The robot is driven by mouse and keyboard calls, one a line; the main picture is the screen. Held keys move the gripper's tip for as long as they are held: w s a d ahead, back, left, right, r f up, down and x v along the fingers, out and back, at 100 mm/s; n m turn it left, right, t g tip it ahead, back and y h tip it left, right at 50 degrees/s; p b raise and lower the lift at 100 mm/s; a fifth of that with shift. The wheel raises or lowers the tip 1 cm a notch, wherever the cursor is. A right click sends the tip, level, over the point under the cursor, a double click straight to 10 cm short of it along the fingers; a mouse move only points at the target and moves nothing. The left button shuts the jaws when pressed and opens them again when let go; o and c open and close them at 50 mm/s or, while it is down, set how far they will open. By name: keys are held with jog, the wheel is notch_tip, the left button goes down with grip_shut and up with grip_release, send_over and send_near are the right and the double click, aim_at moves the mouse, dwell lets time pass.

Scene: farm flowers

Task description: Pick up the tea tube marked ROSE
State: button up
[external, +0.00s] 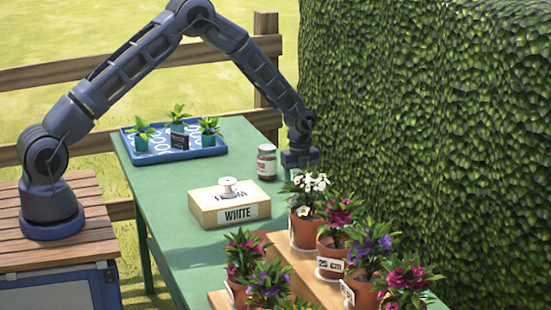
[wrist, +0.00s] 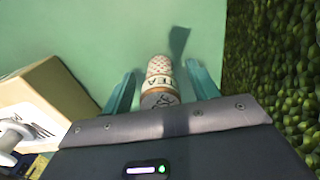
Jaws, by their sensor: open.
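A tea tube (wrist: 158,72) with a pale diamond-patterned section, a label reading TEA and brown bands lies between my fingers in the wrist view. No ROSE mark is readable on it, and its near end is hidden behind my gripper body. My gripper (wrist: 160,76) is open, with one teal finger on each side of the tube and green table showing in the gaps. In the external view my gripper (external: 300,160) is low over the table's far right side. A small jar-like container (external: 267,163) with a reddish label stands just left of it; I cannot tell whether it is the same tube.
A box (external: 230,208) marked WHITE with a white spool (external: 228,187) on top stands on the green table (external: 160,190), left of my gripper. A blue tray (external: 178,153) of seedlings is at the back. Potted flowers (external: 305,225) fill the front right. A hedge (external: 430,130) borders the right.

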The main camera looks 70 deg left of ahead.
jog(key=c, duration=1.1)
